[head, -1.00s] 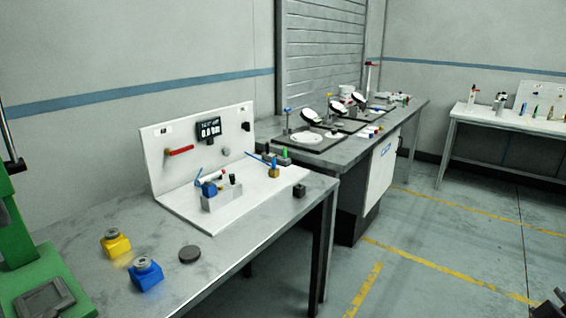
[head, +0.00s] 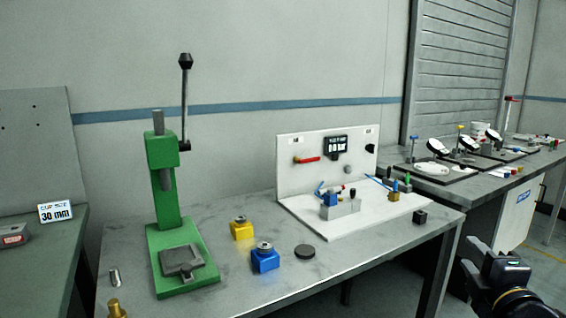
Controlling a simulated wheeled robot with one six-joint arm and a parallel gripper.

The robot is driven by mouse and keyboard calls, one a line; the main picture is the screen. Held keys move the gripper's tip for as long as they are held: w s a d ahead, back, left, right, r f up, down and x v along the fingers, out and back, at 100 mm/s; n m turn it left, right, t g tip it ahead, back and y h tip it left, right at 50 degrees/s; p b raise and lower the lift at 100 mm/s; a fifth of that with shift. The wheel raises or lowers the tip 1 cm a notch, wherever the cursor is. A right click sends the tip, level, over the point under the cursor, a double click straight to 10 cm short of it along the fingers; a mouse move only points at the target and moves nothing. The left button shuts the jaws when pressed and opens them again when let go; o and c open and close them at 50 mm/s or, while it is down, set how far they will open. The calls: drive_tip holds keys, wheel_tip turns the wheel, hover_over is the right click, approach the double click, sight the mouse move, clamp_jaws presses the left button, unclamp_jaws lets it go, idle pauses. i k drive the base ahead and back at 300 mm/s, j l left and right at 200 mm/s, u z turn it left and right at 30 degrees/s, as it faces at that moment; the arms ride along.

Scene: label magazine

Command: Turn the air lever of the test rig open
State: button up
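The test rig (head: 300,168) is a white L-shaped panel and base on the grey workbench, right of centre. A red lever (head: 308,160) lies about level on the left of its upright panel. A dark display (head: 336,146) sits at the panel's middle; its digits are too small to read. On the base stands a grey block (head: 342,208) with blue parts and a blue handle. My gripper (head: 503,290) shows only in part at the lower right corner, dark and far from the rig.
A green press (head: 165,205) with a long upright lever stands left of the rig. A yellow block (head: 242,229), a blue block (head: 265,259) and a dark disc (head: 305,251) lie between them. A second bench with round dishes (head: 437,170) stands at right.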

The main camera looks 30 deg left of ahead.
sight(296, 160)
drive_tip(key=i+u, duration=0.4)
drive_tip(key=i+l+u, duration=0.25)
drive_tip(key=u, duration=0.15)
drive_tip(key=i+l+u, duration=0.4)
drive_tip(key=i, duration=0.8)
